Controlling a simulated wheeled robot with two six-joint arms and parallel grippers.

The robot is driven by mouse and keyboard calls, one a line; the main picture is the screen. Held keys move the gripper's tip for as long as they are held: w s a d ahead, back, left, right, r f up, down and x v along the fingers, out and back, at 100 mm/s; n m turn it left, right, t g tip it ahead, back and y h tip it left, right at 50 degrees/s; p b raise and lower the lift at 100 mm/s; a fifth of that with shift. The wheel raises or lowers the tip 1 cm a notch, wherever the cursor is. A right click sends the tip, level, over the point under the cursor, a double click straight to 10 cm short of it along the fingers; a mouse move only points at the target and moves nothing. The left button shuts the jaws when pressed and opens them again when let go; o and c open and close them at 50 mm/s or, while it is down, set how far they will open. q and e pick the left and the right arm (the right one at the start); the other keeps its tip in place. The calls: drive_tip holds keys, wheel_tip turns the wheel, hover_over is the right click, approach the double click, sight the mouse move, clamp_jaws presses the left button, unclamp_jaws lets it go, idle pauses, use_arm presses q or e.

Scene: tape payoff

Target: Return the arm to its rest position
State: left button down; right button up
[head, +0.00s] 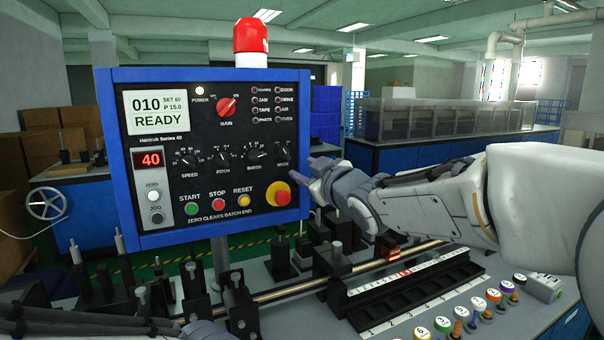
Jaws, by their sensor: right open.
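My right gripper (304,171) is open and empty. It is just right of the blue-framed control panel (215,245), its fingertips close to the panel's right edge, near the red and yellow stop button (279,196). I cannot tell whether it touches the panel. My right arm (430,205) reaches in from the right, above the machine bench. At the bottom left edge, a dark part of my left arm (90,326) shows, with a grey part of my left gripper (202,329) cut off by the frame; its jaws cannot be made out.
The panel display (157,112) reads 010 and READY; a red counter (149,160) reads 40. A red beacon (251,38) tops the panel. A handwheel (47,203) stands left.

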drive_tip(key=s+a+f+m+g+h, duration=0.3)
drive_tip(key=s+f+g, duration=0.4)
drive_tip(key=s+f, duration=0.9)
drive_tip(key=s+d+f+g+h, duration=0.1)
drive_tip(key=s+f+g, duration=0.3)
drive_tip(key=s, duration=0.6)
drive_tip(key=s+d+f+g+h, duration=0.1)
drive_tip(key=s+d+f+g, duration=0.2)
drive_tip(key=s+f, duration=0.6)
drive_tip(key=s+g, duration=0.2)
drive_tip(key=shift+s+f+h, duration=0.15)
drive_tip(key=shift+s+h, duration=0.15)
